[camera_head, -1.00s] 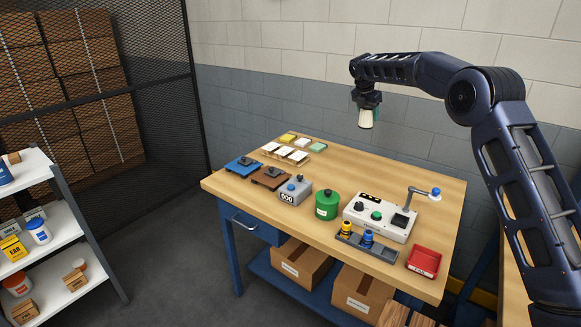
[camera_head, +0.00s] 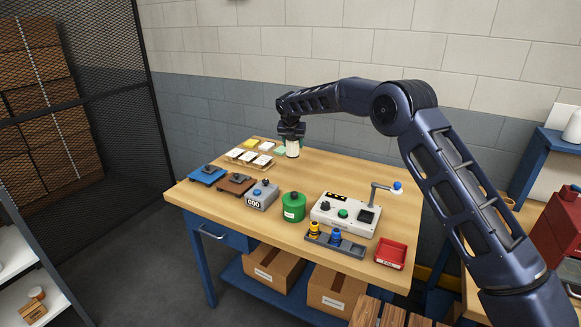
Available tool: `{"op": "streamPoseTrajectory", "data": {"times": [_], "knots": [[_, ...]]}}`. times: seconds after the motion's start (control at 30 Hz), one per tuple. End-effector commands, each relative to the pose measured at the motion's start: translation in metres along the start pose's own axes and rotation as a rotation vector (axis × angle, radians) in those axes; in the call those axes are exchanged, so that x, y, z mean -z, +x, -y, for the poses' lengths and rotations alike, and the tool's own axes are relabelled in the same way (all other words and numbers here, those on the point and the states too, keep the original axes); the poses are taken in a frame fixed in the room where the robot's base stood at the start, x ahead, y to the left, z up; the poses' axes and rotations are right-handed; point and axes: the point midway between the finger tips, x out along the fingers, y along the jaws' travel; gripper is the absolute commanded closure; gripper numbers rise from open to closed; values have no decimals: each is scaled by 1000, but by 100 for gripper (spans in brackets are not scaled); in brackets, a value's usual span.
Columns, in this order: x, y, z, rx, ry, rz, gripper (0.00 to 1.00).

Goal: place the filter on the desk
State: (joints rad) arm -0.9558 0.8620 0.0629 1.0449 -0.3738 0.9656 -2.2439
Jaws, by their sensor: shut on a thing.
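The filter (camera_head: 292,149) is a small pale cylinder, slightly wider at its base, near the back of the wooden desk. My gripper (camera_head: 291,136) points down and is shut on the filter's top. The filter's base is at or just above the desk top; I cannot tell if it touches. The desk (camera_head: 330,175) has a light wood top and a blue frame. Small pads and cards sit just left of the filter.
A white card tray (camera_head: 249,159), green canister (camera_head: 293,206), grey counter box (camera_head: 262,196), control panel (camera_head: 346,214) and red tray (camera_head: 390,253) stand along the desk's front and left. The back right of the desk top is clear.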

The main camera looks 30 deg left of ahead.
Motion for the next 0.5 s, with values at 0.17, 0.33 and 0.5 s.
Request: {"op": "streamPoseTrajectory", "data": {"times": [0.17,0.33,0.5], "knots": [[16,37,0,2,0,-2,69],[24,59,0,1,1,-1,69],[28,66,0,1,1,-1,69]]}}
